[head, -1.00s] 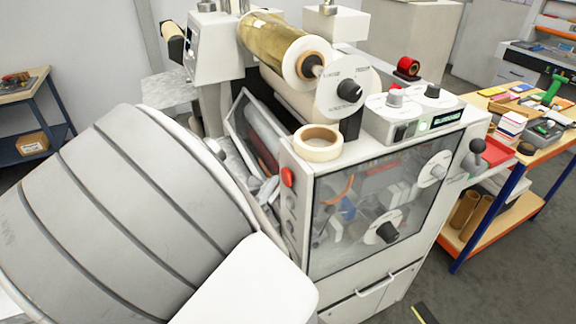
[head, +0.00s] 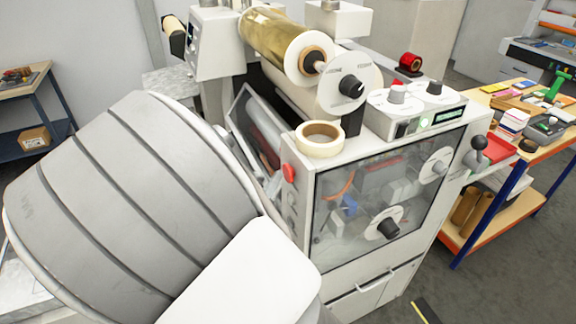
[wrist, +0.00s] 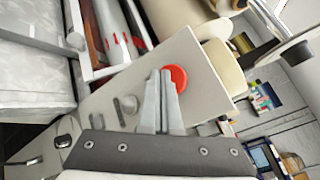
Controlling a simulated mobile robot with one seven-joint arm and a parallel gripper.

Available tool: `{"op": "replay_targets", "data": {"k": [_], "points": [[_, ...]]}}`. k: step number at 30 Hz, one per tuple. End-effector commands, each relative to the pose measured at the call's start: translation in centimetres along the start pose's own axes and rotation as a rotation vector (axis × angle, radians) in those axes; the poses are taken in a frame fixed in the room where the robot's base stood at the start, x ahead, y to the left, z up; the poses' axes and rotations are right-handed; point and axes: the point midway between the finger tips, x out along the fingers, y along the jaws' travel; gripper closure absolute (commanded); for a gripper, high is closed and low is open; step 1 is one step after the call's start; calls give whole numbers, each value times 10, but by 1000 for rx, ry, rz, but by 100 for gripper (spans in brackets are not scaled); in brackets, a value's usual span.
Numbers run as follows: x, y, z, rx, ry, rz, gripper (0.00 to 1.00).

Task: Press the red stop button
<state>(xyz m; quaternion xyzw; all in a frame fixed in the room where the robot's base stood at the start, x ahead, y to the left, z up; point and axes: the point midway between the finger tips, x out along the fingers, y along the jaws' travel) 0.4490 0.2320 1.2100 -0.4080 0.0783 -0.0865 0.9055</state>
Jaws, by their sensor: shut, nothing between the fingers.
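The red stop button (head: 289,173) is on the narrow left side face of the white machine (head: 330,275), near its front upper corner. In the wrist view the button (wrist: 176,77) is a round red disc on a pale panel. My gripper (wrist: 162,75) is shut and empty, with its fingertips pointing at the panel. The fingertips overlap the left part of the button in that view; I cannot tell whether they touch it. In the head view my gripper is hidden behind my large grey arm.
A tape roll (head: 319,139) lies on the machine's top edge above the button. A gold foil roll (head: 275,38) is mounted above. A cluttered workbench (head: 553,148) stands at right.

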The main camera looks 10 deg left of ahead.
Motion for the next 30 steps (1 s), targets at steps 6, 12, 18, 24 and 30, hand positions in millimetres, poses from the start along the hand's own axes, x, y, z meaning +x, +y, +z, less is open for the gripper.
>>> {"op": "replay_targets", "data": {"k": [6, 12, 18, 24, 30], "points": [[1, -1, -1, 0, 1, -1, 100], [3, -2, -2, 0, 1, -1, 100], [5, -4, -3, 0, 1, -1, 100], [6, -5, -5, 0, 1, -1, 100], [7, -5, -5, 0, 1, -1, 100]]}}
